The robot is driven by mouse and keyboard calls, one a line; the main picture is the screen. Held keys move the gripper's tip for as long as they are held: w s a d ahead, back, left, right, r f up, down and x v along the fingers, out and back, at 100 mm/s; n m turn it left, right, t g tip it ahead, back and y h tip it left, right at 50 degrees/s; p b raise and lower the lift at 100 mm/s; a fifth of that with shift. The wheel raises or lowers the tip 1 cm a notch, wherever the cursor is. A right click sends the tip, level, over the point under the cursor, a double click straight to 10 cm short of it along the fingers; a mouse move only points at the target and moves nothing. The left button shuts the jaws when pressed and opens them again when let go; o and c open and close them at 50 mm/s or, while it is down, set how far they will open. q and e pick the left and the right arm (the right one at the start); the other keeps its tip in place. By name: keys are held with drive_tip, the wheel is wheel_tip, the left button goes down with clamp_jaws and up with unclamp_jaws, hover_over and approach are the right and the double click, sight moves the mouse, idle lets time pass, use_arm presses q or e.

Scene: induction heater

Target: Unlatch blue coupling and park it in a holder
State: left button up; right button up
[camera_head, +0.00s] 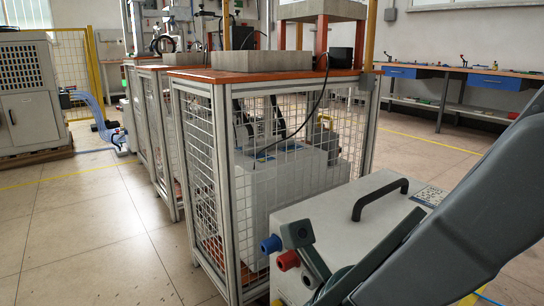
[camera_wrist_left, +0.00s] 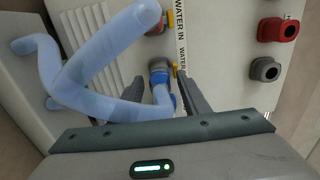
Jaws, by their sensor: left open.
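In the left wrist view my left gripper (camera_wrist_left: 165,82) is open, with its two dark fingers on either side of the blue coupling (camera_wrist_left: 159,73). The coupling sits on a pale panel beside the "WATER IN" label, and a pale blue hose (camera_wrist_left: 110,55) curves away from it to the left. A visible gap shows beside the coupling at the right finger; contact on the left is unclear. In the head view, a dark grey arm of mine comes in from the right; the state of its jaws cannot be seen. No holder can be made out.
A red port (camera_wrist_left: 278,29) and a grey port (camera_wrist_left: 265,69) are right of the coupling. In the head view a pale box with a black handle (camera_head: 380,198) has blue (camera_head: 270,244) and red (camera_head: 289,260) ports. A mesh-sided bench (camera_head: 265,77) stands behind; floor is open at left.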

idle(0.3)
use_arm(q)
clamp_jaws()
drive_tip(key=shift+s+a, duration=0.15)
drive_tip(key=shift+a, duration=0.05)
drive_tip(key=shift+p+v, duration=0.75)
drive_tip(key=shift+v, duration=2)
drive_tip(key=shift+r, duration=0.15)
